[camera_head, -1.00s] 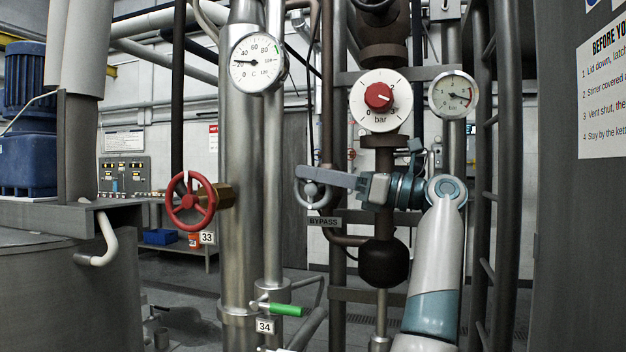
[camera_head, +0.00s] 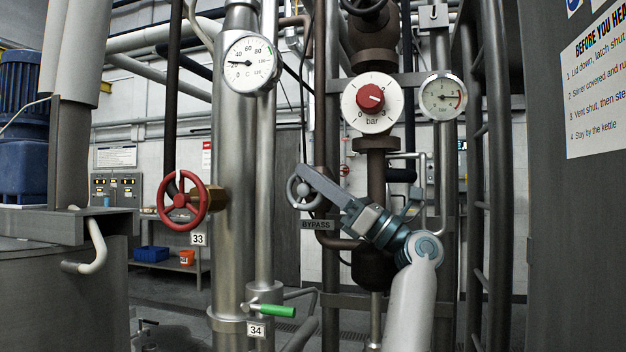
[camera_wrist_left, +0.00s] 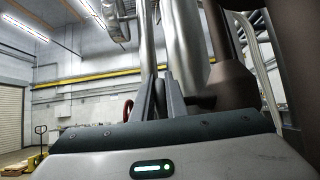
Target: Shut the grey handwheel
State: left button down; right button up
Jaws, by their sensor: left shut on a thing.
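The grey handwheel (camera_head: 298,193) is a small spoked wheel on the pipework above the BYPASS label, left of centre in the head view. My left gripper (camera_head: 312,176) reaches it from the lower right, its fingers slanting up and left. It is shut on the wheel's rim at the upper right side. The fingers cover part of the rim. My right gripper is not in view.
A red handwheel (camera_head: 182,201) marked 33 and a green-handled valve (camera_head: 272,310) marked 34 are at the left. A dial with a red knob (camera_head: 371,104) and a pressure gauge (camera_head: 442,96) are above my arm. A dark vertical pipe (camera_head: 326,110) runs close beside the grey wheel.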

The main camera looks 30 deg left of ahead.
pick_arm(q)
jog(key=c, duration=1.8)
grip_release()
jog(key=shift+o, duration=0.2)
jog(key=v, duration=1.7)
jog(key=shift+d+b, duration=0.25)
jog(key=shift+b, duration=0.15)
jog(key=shift+f, duration=0.15)
